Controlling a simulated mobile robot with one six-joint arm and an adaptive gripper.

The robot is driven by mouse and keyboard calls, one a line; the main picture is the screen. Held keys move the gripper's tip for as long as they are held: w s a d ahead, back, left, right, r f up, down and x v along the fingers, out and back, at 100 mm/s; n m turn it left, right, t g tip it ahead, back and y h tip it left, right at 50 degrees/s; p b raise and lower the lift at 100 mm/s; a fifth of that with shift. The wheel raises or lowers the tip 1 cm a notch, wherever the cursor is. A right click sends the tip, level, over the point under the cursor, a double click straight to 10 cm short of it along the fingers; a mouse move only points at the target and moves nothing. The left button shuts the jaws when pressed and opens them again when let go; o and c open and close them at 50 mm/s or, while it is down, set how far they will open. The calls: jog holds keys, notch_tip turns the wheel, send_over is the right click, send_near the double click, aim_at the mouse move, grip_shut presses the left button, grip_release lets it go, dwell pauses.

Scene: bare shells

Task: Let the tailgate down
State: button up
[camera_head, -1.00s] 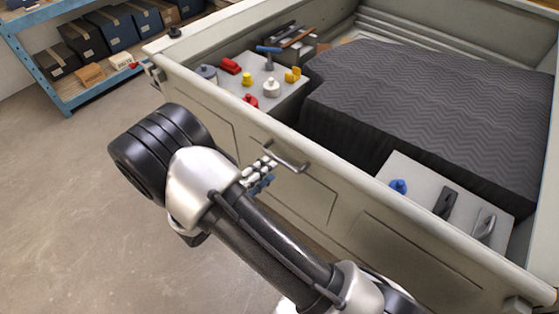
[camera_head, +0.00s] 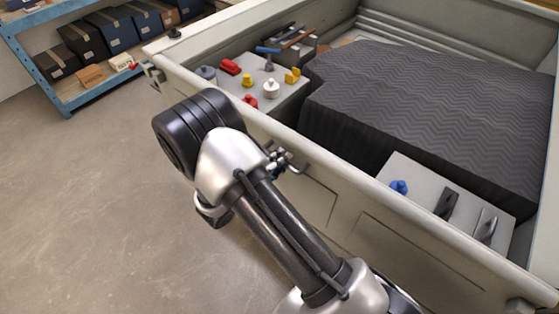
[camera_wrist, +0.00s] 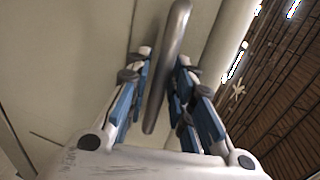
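The tailgate (camera_head: 345,208) is a pale cream panel standing upright across the near end of the truck bed. Its grey bar handle (camera_wrist: 168,60) runs between my fingers in the wrist view; in the head view my gripper mostly hides it. My gripper (camera_head: 282,160) is at the tailgate's outer face, just below the top rim. In the wrist view my gripper (camera_wrist: 162,75) has its blue-padded fingers apart, one on each side of the handle. A gap shows on the left side of the bar; contact on the right side is unclear.
In the bed, a grey board (camera_head: 285,92) holds several coloured knobs, and a second board (camera_head: 420,185) holds a blue knob and dark handles. A dark ridged mat (camera_head: 440,100) covers much of the bed. A blue shelf (camera_head: 45,85) stands at far left. Floor (camera_head: 90,200) on the left is clear.

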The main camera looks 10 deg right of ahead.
grip_shut()
jog(key=shift+s+a+f, duration=0.1)
dwell(0.4)
